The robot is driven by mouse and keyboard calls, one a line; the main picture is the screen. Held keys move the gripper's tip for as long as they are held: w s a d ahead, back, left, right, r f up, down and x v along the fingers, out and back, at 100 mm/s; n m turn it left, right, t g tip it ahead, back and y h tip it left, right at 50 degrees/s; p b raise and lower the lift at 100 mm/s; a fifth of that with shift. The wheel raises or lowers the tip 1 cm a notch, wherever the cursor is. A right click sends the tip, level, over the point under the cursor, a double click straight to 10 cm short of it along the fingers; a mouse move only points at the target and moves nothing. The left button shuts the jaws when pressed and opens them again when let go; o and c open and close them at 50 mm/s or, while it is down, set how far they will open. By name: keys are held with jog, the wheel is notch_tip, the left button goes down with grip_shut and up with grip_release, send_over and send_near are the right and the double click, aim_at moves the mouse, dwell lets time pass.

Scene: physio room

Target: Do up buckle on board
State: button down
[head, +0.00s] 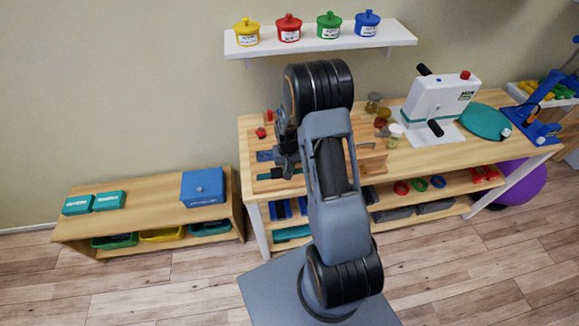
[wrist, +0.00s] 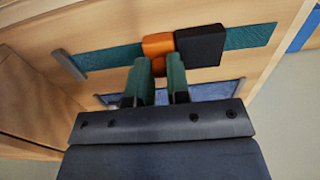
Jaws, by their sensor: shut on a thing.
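The board (wrist: 225,77) is light wood, with a teal strap running across it. The strap's left part (wrist: 110,58) ends at an orange buckle piece (wrist: 158,45); its right part (wrist: 248,36) ends at a black buckle piece (wrist: 200,46). The orange and black pieces sit side by side, appearing to touch; I cannot tell how far one is inside the other. My gripper (wrist: 160,80) is shut on the orange piece, part of which shows between its green fingers. In the head view, my gripper (head: 286,163) is over the left end of the workbench and hides the buckle.
A second, blue-grey strap (wrist: 215,91) lies behind my fingers. The workbench (head: 440,154) also bears small jars (head: 381,122) and a white machine (head: 437,97). A low shelf (head: 150,202) with a blue box (head: 202,186) stands left. A wall shelf (head: 320,43) holds several coloured pots.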

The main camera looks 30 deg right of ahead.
jog(key=c, duration=1.1)
grip_release()
jog(key=shift+w+a, duration=0.1)
jog(key=shift+a, duration=0.2)
jog(key=shift+d, duration=0.1)
jog(key=shift+r, duration=0.1)
jog(key=shift+r, duration=0.3)
notch_tip(320, 180, up, 13)
jog(key=shift+r+b, duration=0.1)
jog(key=shift+b, duration=0.8)
